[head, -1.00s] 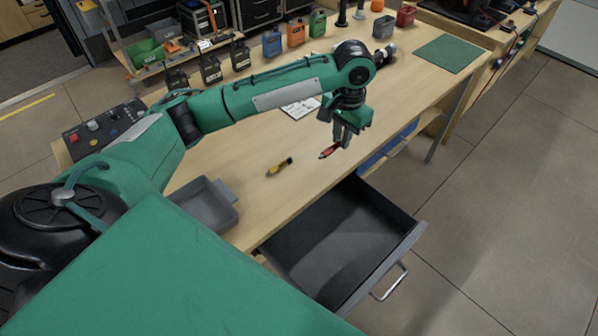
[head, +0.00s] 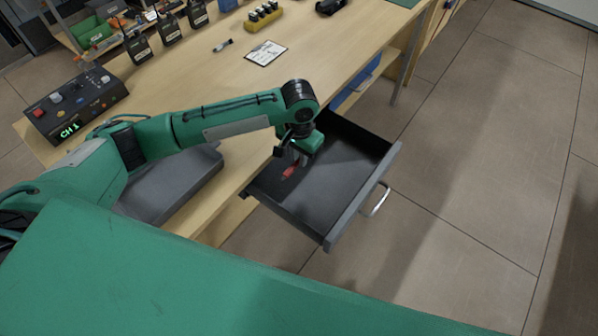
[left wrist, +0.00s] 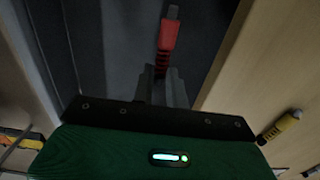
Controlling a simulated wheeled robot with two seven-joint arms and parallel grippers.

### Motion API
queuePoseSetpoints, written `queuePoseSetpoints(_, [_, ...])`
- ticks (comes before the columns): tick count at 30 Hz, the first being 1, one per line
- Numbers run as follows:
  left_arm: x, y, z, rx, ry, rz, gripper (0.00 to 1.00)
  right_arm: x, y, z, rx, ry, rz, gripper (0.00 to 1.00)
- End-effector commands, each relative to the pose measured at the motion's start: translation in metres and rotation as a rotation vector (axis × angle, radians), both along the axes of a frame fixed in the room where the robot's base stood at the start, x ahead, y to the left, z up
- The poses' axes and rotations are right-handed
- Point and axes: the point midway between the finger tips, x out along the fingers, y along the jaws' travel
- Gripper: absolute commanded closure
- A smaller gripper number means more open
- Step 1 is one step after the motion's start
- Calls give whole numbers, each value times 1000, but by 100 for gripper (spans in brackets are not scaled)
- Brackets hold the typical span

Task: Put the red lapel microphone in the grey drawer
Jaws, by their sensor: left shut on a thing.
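The red lapel microphone (head: 291,171) is held at the end of my left gripper (head: 298,157), over the inside of the open grey drawer (head: 350,172). In the left wrist view the microphone (left wrist: 167,38) sticks out from the shut fingers (left wrist: 163,82), with its darker tip pointing away. The dark drawer floor (left wrist: 125,40) lies behind it in that view. I cannot tell whether the microphone touches the drawer floor. My right gripper is not in view.
A grey tray (head: 165,190) stands on the wooden table, left of the drawer and partly behind my arm. A control box (head: 75,105) with buttons and a white card (head: 266,53) lie on the table. A yellow-and-black piece (left wrist: 280,127) shows in the left wrist view.

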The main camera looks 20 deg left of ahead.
Motion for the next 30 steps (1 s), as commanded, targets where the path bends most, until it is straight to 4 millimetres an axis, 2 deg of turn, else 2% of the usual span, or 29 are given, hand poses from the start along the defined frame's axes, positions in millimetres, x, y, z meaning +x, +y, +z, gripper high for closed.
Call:
queuePoseSetpoints(3, [0,0,-24,2,2,-1,100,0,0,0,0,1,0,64])
queuePoseSetpoints(11, [0,0,-45,0,0,-1,100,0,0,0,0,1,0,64])
queuePoseSetpoints(18, [0,0,-78,2,2,0,100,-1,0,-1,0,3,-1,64])
queuePoseSetpoints(29, [0,0,-83,0,0,-1,100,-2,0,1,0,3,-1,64])
queuePoseSetpoints(30, [0,0,-84,0,0,-1,84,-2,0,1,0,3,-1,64])
